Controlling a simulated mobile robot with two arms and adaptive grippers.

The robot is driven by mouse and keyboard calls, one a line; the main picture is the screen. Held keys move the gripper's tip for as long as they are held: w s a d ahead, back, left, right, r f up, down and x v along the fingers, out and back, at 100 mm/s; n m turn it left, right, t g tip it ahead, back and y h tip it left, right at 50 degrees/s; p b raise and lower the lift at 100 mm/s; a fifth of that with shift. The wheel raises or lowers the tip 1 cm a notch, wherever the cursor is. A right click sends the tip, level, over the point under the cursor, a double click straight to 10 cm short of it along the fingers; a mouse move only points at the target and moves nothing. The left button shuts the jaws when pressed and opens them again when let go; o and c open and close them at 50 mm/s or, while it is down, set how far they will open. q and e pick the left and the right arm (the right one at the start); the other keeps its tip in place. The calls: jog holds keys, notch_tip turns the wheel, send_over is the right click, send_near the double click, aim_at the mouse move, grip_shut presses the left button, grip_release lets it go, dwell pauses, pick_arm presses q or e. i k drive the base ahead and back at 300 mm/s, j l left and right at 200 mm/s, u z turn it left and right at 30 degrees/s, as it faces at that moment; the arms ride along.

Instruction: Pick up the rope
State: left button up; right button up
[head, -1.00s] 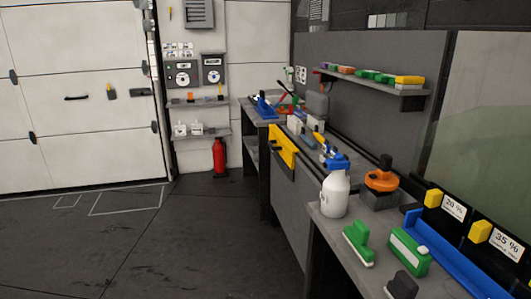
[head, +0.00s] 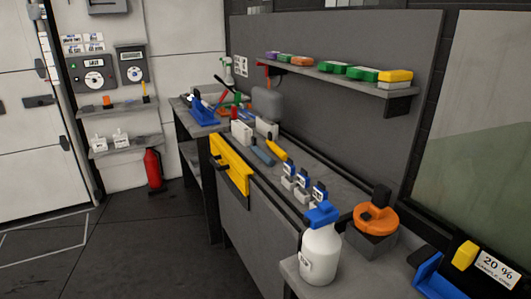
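I cannot make out a rope for certain in the head view. Neither of my grippers shows in this view. The workbench (head: 335,176) runs along the right side, with tools and bottles on it. A white bottle with a blue top (head: 321,255) stands on the near bench part. An orange round tool with a black knob (head: 376,219) sits on a grey block behind it.
A wall shelf (head: 345,83) holds several coloured blocks. A yellow level-like bar (head: 229,164) is on the bench's front side. A red fire extinguisher (head: 153,170) stands by the back wall. The dark floor (head: 150,245) at left is clear.

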aim_at(269, 160)
jog(key=i+j+z, duration=0.15)
jog(key=z, duration=0.5)
jog(key=i+j+z, duration=0.15)
jog(key=j, duration=0.2)
jog(key=i+j+z, duration=0.1)
jog(key=j, duration=0.3)
jog(key=i+j+z, duration=0.15)
jog(key=j, duration=0.25)
jog(key=i+j+z, duration=0.15)
jog(key=j, duration=0.25)
jog(key=i+j+z, duration=0.1)
jog(key=j, duration=0.3)
